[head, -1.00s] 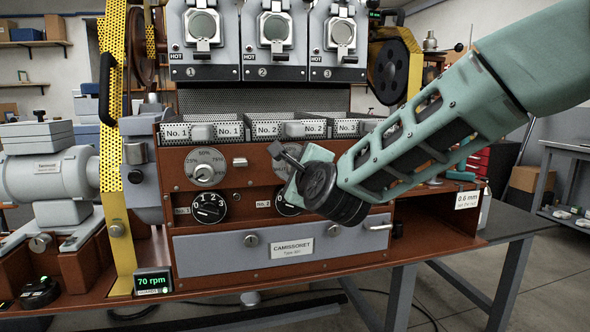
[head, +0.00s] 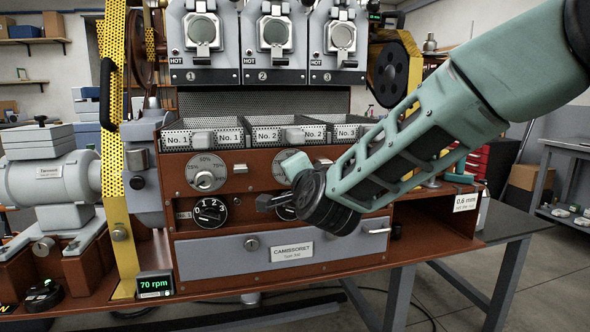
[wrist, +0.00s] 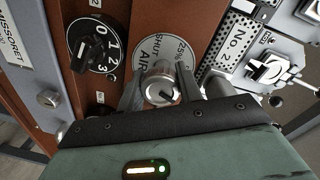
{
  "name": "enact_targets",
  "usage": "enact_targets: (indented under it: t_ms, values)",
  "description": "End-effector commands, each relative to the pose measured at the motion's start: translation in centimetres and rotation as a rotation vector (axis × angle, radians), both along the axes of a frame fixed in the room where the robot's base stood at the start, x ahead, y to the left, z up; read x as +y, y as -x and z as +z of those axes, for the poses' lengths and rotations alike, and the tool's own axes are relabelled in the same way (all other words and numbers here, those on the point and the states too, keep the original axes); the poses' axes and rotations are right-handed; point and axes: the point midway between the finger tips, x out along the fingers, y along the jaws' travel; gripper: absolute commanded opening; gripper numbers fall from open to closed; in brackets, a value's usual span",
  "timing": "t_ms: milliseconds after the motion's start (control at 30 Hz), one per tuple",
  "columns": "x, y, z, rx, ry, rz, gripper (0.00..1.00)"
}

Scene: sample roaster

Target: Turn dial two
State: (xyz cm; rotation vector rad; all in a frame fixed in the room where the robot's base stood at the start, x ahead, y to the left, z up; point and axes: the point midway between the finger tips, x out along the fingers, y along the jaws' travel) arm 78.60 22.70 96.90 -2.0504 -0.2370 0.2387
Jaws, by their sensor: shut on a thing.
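Dial two is a round grey AIR dial (wrist: 147,32) with a silver knob (wrist: 158,86) at its middle. SHUT and 25% can be read on its face in the wrist view. My gripper (wrist: 160,74) has one finger on each side of the knob and is shut on it.
A black 0-1-2-3 switch (wrist: 92,45) sits beside the dial, partly hidden by my wrist in the head view. The No. 2 tray (head: 290,134) is just above. Dial one (head: 206,174) is to the left, a grey drawer (head: 220,250) below.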

Motion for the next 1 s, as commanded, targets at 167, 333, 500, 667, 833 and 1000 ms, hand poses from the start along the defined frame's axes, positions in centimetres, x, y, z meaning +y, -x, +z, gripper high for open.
enact_targets:
  t_ms: [167, 333, 500, 667, 833, 1000]
  values:
    - [0.10, 0.09, 0.09, -0.044, 0.161, 0.002, 0.13]
    - [0.07, 0.09, 0.08, -0.088, 0.315, 0.002, 0.13]
    - [0.05, 0.09, 0.00, -0.132, 0.473, 0.003, 0.13]
    - [0.02, 0.10, 0.04, -0.176, 0.619, 0.004, 0.13]
    - [0.01, 0.10, -0.03, -0.220, 0.774, 0.004, 0.13]
    - [-0.01, 0.09, -0.03, -0.264, 0.928, 0.005, 0.13]
